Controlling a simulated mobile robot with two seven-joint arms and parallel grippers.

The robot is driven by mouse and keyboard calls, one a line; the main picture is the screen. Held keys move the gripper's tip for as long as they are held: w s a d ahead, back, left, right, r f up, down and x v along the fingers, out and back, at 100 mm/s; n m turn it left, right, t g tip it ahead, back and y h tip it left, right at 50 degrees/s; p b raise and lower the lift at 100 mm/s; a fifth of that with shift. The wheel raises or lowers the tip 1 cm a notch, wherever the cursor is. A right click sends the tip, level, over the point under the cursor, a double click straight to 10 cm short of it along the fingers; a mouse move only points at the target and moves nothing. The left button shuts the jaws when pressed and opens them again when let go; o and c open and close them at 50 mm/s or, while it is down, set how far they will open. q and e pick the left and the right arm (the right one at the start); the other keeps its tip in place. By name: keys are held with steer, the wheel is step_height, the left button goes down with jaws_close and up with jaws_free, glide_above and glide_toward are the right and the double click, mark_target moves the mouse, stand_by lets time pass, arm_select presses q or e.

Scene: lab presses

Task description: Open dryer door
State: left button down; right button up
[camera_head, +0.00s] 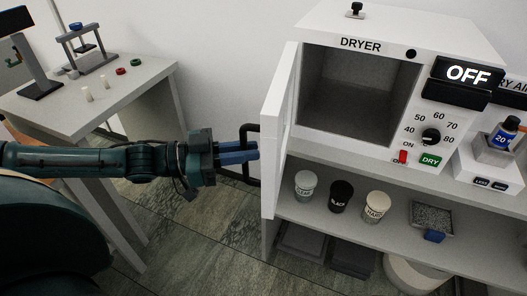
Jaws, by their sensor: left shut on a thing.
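The white dryer (359,45) stands on a shelf unit at the right. Its door (281,130) is swung open to the left, and the dark chamber (360,95) shows empty. A black handle (249,130) sticks out from the left side of the door. My left gripper (250,151) comes in from the left with its blue fingers shut on the handle. The fingertips partly hide the handle. The display reads OFF. My right gripper is not in view.
A side table (135,80) with a small press stands at the left. The floor between is free.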

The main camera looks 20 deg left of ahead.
arm_select(q)
steer(key=a, duration=0.6)
steer(key=shift+w+a+r+p, duration=0.15)
steer(key=shift+w+a+p, duration=0.2)
steer(key=shift+p, duration=0.1)
steer(key=c, duration=1.6)
jaws_free()
steer(key=shift+w+d, duration=0.15)
steer(key=shift+o, duration=0.3)
steer(key=b+v, duration=0.2)
steer(key=v, duration=1.1)
steer(key=shift+s, duration=0.25)
